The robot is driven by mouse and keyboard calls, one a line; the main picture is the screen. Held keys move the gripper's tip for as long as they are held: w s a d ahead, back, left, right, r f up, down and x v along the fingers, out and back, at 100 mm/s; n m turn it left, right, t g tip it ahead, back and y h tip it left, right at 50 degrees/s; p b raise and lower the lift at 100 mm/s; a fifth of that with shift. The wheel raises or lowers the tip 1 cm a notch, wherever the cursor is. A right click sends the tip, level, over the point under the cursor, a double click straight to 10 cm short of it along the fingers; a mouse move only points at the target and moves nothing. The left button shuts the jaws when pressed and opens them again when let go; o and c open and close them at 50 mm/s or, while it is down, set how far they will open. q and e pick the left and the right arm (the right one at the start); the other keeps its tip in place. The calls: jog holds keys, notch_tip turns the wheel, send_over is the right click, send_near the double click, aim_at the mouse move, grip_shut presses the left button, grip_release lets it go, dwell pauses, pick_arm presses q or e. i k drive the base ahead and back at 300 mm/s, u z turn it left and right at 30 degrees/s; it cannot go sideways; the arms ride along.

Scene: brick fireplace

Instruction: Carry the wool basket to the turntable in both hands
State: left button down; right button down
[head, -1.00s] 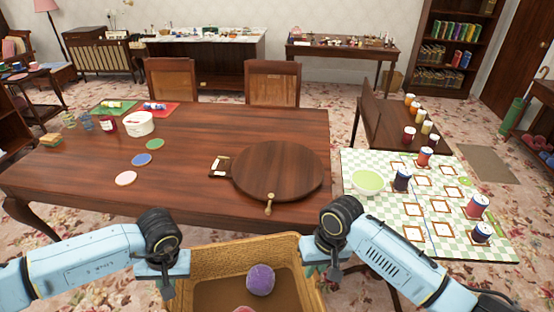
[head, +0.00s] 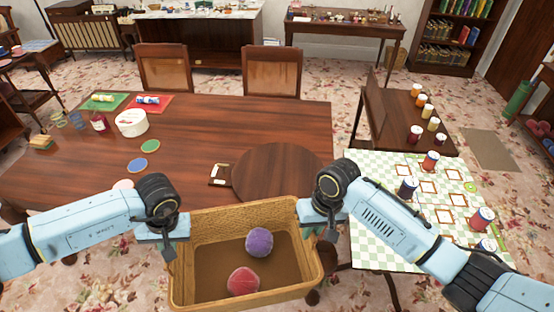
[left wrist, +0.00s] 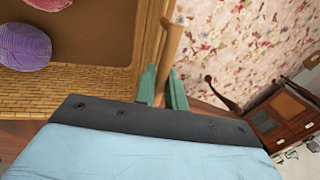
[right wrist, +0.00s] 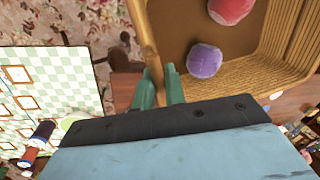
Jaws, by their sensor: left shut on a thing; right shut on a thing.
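The wool basket (head: 245,211) is a tan woven box with a purple wool ball (head: 259,242) and a red wool ball (head: 243,282) inside. It is held up level in front of the table's near edge. My left gripper (head: 168,248) is shut on its left side; the green fingers (left wrist: 163,88) show at the rim in the left wrist view. My right gripper (head: 322,222) is shut on its right side; its fingers (right wrist: 158,88) show at the rim in the right wrist view. The round wooden turntable (head: 275,170) lies on the table just beyond the basket, its near part hidden.
The wooden table (head: 70,160) holds a white tub (head: 131,123), coasters (head: 143,164) and coloured mats (head: 104,101) at left. A checkered board (head: 375,232) with several spools stands right of the turntable. Two chairs (head: 271,72) stand behind the table.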

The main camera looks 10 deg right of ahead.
aim_at(244, 199)
jog(key=i, duration=1)
